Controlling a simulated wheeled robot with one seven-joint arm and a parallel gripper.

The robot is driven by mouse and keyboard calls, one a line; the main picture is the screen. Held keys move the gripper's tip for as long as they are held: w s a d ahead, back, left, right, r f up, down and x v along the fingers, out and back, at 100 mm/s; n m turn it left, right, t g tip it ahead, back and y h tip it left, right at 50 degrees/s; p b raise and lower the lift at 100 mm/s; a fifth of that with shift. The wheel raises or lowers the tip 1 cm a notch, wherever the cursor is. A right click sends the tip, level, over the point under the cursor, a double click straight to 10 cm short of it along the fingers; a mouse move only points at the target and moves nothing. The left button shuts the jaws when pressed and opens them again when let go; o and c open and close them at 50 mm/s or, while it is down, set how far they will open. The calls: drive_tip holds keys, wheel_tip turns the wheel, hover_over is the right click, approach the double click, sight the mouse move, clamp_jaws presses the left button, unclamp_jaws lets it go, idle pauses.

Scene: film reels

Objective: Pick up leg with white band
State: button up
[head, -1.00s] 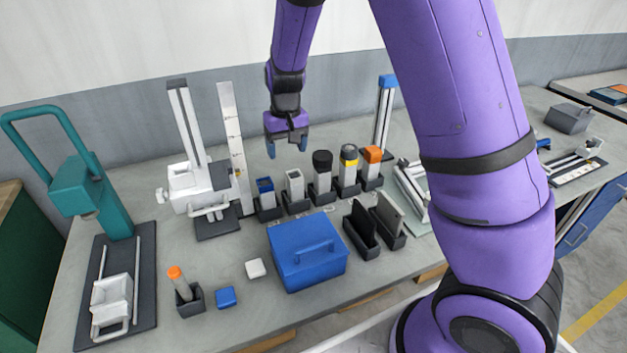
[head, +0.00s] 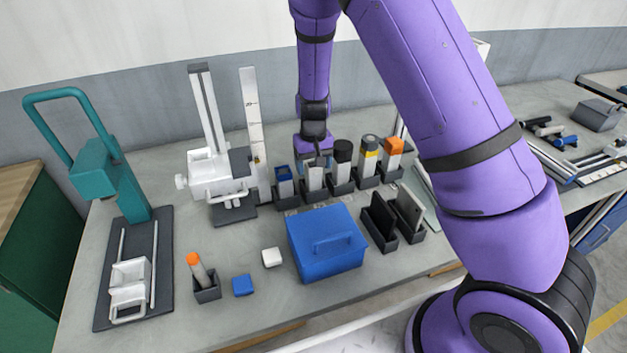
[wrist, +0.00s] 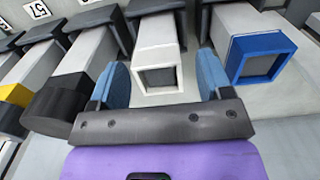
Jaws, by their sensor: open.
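The leg with the white band (wrist: 157,72) stands in its dark holder; its square, hollow white end shows in the wrist view. In the head view this leg (head: 315,181) is in the row behind the blue box, partly hidden by my gripper (head: 315,161). My gripper (wrist: 162,80) is open, with one blue finger on each side of the white-banded end. I cannot tell whether the fingers touch it.
Close neighbours are the blue-banded leg (head: 284,174) on the left and the black-topped leg (head: 342,151) on the right. Yellow-banded (head: 370,146) and orange-topped (head: 393,146) legs stand further right. A blue box (head: 326,262) sits in front.

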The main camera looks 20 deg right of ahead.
drive_tip(key=shift+f, duration=1.2)
drive_tip(key=c, duration=1.1)
drive_tip(key=shift+r, duration=0.15)
